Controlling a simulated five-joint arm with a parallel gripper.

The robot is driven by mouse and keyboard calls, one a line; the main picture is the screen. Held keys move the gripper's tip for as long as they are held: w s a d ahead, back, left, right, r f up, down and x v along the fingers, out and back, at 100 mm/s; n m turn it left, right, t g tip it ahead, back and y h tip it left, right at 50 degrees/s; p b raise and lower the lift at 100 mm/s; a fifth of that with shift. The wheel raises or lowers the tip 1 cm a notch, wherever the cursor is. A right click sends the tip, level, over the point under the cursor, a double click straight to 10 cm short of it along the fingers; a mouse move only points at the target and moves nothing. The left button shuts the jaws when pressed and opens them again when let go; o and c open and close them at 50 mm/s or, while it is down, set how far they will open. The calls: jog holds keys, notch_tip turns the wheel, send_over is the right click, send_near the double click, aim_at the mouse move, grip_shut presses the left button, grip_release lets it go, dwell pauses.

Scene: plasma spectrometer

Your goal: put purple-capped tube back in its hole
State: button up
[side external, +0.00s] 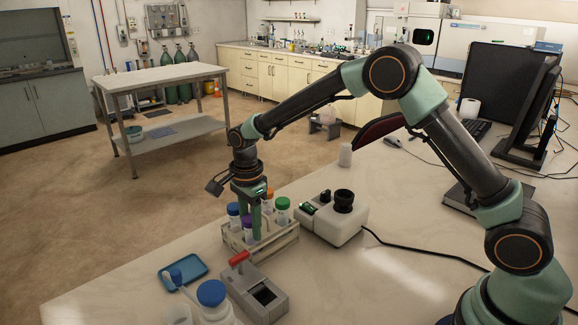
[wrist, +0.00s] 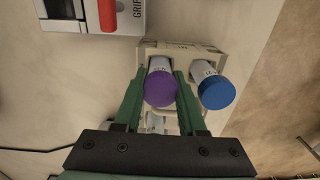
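The purple-capped tube (side external: 247,221) is upright at the tube rack, beside the blue-capped tube (side external: 233,209). In the wrist view its purple cap (wrist: 161,88) sits between my fingers, with its white body running down toward the rack. My gripper (side external: 254,225) points down over the rack. In the wrist view the fingers of my gripper (wrist: 162,74) lie close along both sides of this tube and appear shut on it. The rack (side external: 283,244) is cream coloured. The tube's lower end is hidden, so I cannot tell how deep it sits.
The blue-capped tube also shows close to the right finger in the wrist view (wrist: 216,94). Orange-capped (side external: 269,193) and green-capped (side external: 282,204) tubes stand in the rack. A grey device with a red handle (side external: 239,258) is in front, and a white device (side external: 333,222) is at right.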

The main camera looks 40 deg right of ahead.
jog(key=shift+o, duration=0.7)
jog(key=s+d+r+n+t, duration=0.1)
jog(key=s+r+n, duration=0.1)
jog(key=r, duration=0.6)
jog(key=s+d+r+n, duration=0.2)
jog(key=r, duration=0.7)
jog(key=s+d+n+t, duration=0.2)
jog(key=s+d+n, duration=0.1)
jog(key=s+n, duration=0.4)
jog(key=s+d+n+t, duration=0.2)
jog(key=s+d+n, duration=0.2)
jog(key=s+n, duration=0.3)
jog(key=shift+s+d+r+t, duration=0.15)
jog(key=shift+s+r+t, duration=0.15)
jog(key=shift+s, duration=0.7)
